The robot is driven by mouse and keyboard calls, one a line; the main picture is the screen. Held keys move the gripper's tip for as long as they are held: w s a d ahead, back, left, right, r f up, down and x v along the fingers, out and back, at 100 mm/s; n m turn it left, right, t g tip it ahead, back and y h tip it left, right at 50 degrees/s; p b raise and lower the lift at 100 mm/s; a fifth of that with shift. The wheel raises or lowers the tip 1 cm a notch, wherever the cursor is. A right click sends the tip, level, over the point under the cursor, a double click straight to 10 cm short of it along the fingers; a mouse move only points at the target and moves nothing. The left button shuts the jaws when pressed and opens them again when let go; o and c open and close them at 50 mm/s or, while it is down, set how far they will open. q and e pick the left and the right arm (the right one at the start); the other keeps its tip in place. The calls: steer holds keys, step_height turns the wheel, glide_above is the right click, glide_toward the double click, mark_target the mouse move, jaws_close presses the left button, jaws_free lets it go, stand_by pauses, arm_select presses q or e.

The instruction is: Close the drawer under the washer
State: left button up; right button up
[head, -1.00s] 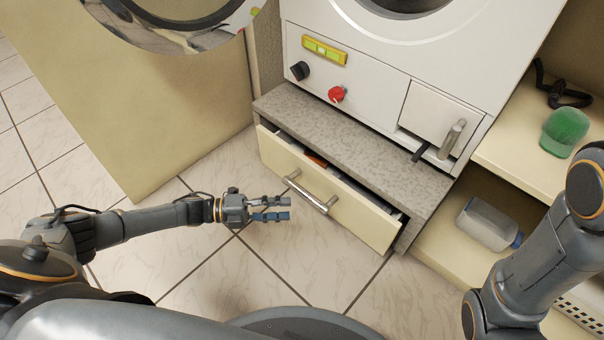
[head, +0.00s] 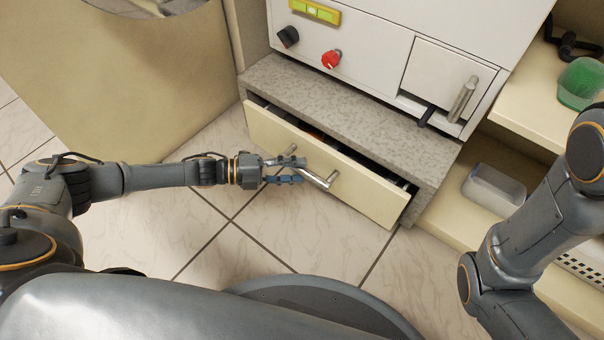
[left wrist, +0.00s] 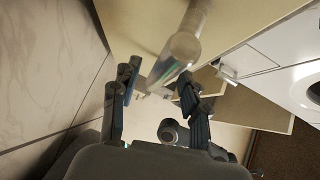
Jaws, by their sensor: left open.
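The drawer (head: 372,197) under the white washer (head: 372,45) stands partly open, with a dark gap between its cream front and the grey speckled housing (head: 350,118). Its metal bar handle (head: 321,181) is on the front. My left gripper (head: 299,170) is open at the left part of the handle, its fingers overlapping it in the head view. In the left wrist view the handle (left wrist: 178,55) runs just ahead of and between the spread fingers (left wrist: 158,82); I cannot tell whether they touch. My right arm shows at the right, but its gripper is out of view.
A cream shelf unit (head: 525,118) with a green item (head: 580,85) and a clear container (head: 492,188) stands right of the washer. A beige panel (head: 130,100) stands at the left. Tiled floor (head: 320,240) is free in front of the drawer.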

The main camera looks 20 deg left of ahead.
arm_select(q)
steer(key=shift+x, duration=1.1)
jaws_close()
